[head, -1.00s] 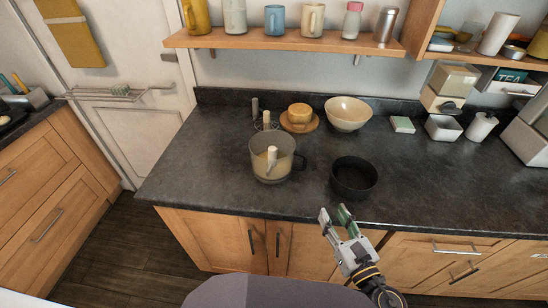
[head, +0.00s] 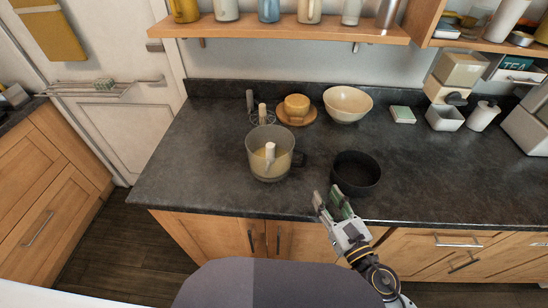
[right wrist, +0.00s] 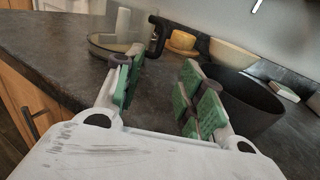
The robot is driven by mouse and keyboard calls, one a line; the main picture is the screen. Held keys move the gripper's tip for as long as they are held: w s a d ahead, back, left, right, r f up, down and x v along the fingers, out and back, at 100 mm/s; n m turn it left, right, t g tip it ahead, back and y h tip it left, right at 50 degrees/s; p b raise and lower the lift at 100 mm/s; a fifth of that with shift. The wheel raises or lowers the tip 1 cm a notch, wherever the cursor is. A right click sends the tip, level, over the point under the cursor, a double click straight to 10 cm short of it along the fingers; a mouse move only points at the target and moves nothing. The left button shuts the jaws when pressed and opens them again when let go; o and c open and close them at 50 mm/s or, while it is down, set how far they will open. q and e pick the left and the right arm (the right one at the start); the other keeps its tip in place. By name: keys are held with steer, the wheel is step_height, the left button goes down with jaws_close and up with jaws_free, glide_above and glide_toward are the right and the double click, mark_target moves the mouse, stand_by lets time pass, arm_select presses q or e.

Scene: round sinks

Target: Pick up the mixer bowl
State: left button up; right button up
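The mixer bowl (head: 259,165) is a see-through grey bowl with a pale post in its middle and a dark handle on its right side. It stands upright on the dark counter near the front edge, and its lower part shows in the right wrist view (right wrist: 103,43) beyond the fingers. My right gripper (head: 331,203) is open and empty at the counter's front edge, in front and to the right of the mixer bowl and apart from it. Its green-padded fingers (right wrist: 160,88) stand apart in the right wrist view. My left gripper is not in view.
A black bowl (head: 356,174) stands just beyond my right gripper, right of the mixer bowl. Behind are a cream bowl (head: 347,104), a yellow item on a wooden plate (head: 297,106) and small grey utensils. A shelf of mugs (head: 290,30) hangs above. The counter's left part is clear.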

mark_target(306, 162)
steer(key=shift+w+a, duration=0.1)
steer(key=shift+w, duration=0.15)
steer(key=shift+w+a+r+p, duration=0.1)
steer(key=shift+w+a+p, duration=0.1)
steer(key=shift+w+p, duration=0.3)
steer(key=shift+p+x, duration=0.7)
steer(key=shift+x, duration=0.3)
steer(key=shift+w+a, duration=0.15)
steer(key=shift+w, duration=0.1)
steer(key=shift+p+x, duration=1)
steer(key=shift+x, duration=0.75)
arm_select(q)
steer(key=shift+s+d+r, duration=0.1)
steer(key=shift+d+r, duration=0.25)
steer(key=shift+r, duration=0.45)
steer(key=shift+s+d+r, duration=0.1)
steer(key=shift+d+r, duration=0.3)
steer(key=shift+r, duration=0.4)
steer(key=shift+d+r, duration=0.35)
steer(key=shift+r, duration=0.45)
arm_select(e)
steer(key=shift+w+a, duration=0.15)
steer(key=shift+w, duration=0.25)
